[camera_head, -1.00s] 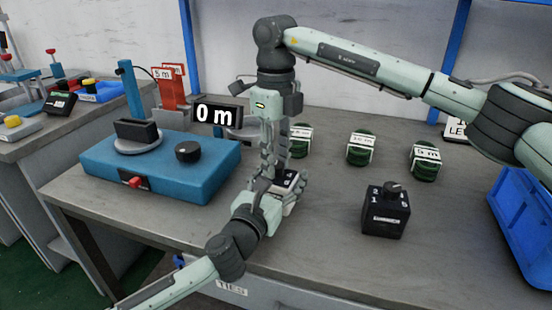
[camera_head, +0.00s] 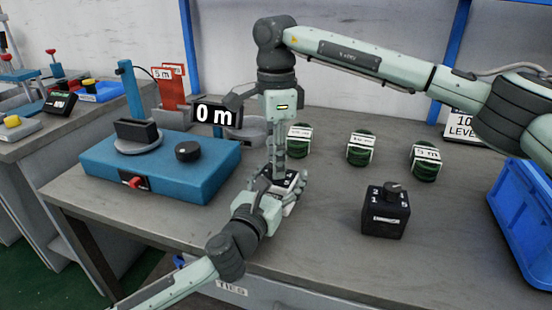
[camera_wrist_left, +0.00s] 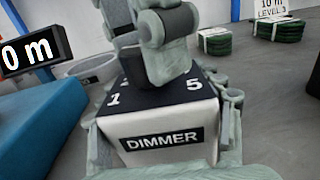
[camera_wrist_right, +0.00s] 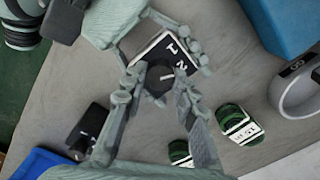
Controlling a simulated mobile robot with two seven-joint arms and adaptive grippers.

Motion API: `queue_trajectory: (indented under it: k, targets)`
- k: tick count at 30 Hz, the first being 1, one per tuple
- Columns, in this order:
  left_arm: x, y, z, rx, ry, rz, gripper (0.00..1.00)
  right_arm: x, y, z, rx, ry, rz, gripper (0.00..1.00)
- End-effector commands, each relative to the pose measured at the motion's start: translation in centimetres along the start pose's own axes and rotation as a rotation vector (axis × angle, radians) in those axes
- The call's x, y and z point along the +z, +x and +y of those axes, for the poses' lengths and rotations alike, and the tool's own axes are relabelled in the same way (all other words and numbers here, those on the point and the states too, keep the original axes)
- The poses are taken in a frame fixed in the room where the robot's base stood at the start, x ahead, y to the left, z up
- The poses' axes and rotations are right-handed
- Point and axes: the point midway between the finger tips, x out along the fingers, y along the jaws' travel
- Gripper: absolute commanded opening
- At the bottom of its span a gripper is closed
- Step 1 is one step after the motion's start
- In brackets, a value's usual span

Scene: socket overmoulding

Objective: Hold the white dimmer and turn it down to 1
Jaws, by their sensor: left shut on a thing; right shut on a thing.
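The white dimmer (camera_wrist_left: 165,135) stands upright near the middle of the bench, with a black numbered top and a DIMMER label. My left gripper (camera_head: 287,193) is shut around its sides. My right gripper (camera_head: 279,174) comes down from above and is shut on the black knob (camera_wrist_right: 158,82). In the right wrist view the knob's white mark points toward the right; which number it meets cannot be told. The 1 and 2 show there, the 1 and 5 in the left wrist view. The right fingers hide much of the top.
A black dimmer (camera_head: 385,214) stands to the right, with a blue bin (camera_head: 522,225) beyond. Several green coils (camera_head: 361,148) lie behind. A blue machine (camera_head: 205,178) with a 0 m display (camera_head: 214,115) stands left. The bench front right is clear.

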Motion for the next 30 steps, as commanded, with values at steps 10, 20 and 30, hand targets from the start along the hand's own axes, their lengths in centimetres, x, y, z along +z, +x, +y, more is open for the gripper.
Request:
queue_trajectory:
  k: [10,20,30]
  targets:
    - [-0.04,-0.01,-0.01,0.000,0.000,0.001,0.33,0.03,-0.07,-0.02,-0.001,-0.327,-0.002,0.00]
    - [-0.05,0.00,-0.02,0.000,0.000,0.001,0.33,0.05,-0.07,-0.02,-0.001,-0.597,-0.001,0.00]
    - [-0.05,0.00,-0.01,0.000,0.000,0.001,0.33,0.06,-0.08,-0.01,-0.001,-0.752,-0.001,0.00]
